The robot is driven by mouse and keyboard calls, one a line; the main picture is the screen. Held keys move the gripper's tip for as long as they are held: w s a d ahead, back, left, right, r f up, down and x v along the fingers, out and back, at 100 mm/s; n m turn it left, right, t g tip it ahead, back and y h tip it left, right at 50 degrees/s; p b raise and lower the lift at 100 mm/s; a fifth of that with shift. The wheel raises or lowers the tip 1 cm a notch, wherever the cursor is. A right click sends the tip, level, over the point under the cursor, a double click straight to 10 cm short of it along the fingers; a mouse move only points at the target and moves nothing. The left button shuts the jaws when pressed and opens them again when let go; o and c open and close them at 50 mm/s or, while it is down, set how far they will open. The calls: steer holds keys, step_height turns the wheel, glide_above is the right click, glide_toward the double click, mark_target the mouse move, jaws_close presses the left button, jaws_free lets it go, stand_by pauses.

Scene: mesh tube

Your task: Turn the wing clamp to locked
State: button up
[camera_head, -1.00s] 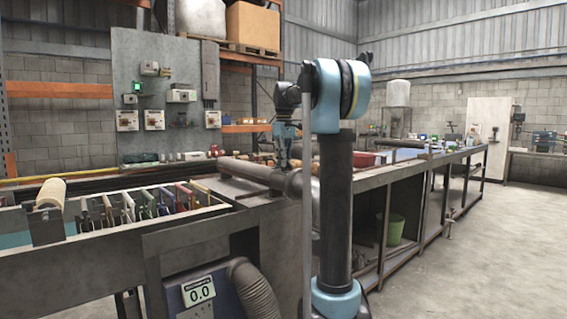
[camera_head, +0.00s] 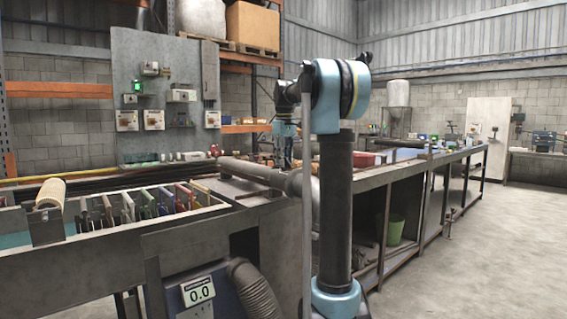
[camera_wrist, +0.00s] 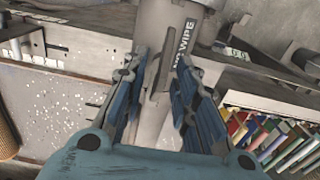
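In the wrist view my gripper (camera_wrist: 161,64) has its two blue fingers apart, pointing toward a grey cylinder (camera_wrist: 172,15) marked "WIPE". A thin grey upright plate (camera_wrist: 163,62) shows between the fingertips; it may be the wing clamp, but I cannot tell for sure. Contact between fingers and plate cannot be made out. In the head view the grey pipe (camera_head: 255,172) lies along the bench, and my wrist hangs over its far side. The clamp itself cannot be made out there, and my arm covers part of that area.
A rack of several coloured plates (camera_head: 150,203) stands left of the pipe and shows at lower right in the wrist view (camera_wrist: 265,135). The long bench (camera_head: 400,172) runs to the right. A panel with control boxes (camera_head: 165,90) stands behind. Open floor lies at right.

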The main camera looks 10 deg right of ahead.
step_height(320, 180, up, 11)
steer(key=shift+r, duration=0.2)
stand_by(0.3)
stand_by(0.3)
steer(key=s+d+f+m+t, duration=0.1)
steer(key=s+d+f+m, duration=0.15)
steer(key=s+f, duration=1.8)
steer(key=s+f+m, duration=0.2)
steer(key=s+f, duration=0.8)
steer(key=f, duration=0.2)
steer(key=s+f+m+t, duration=0.1)
steer(key=s+f+m, duration=0.1)
steer(key=s+f, duration=0.8)
step_height(320, 180, down, 3)
steer(key=shift+r, duration=0.1)
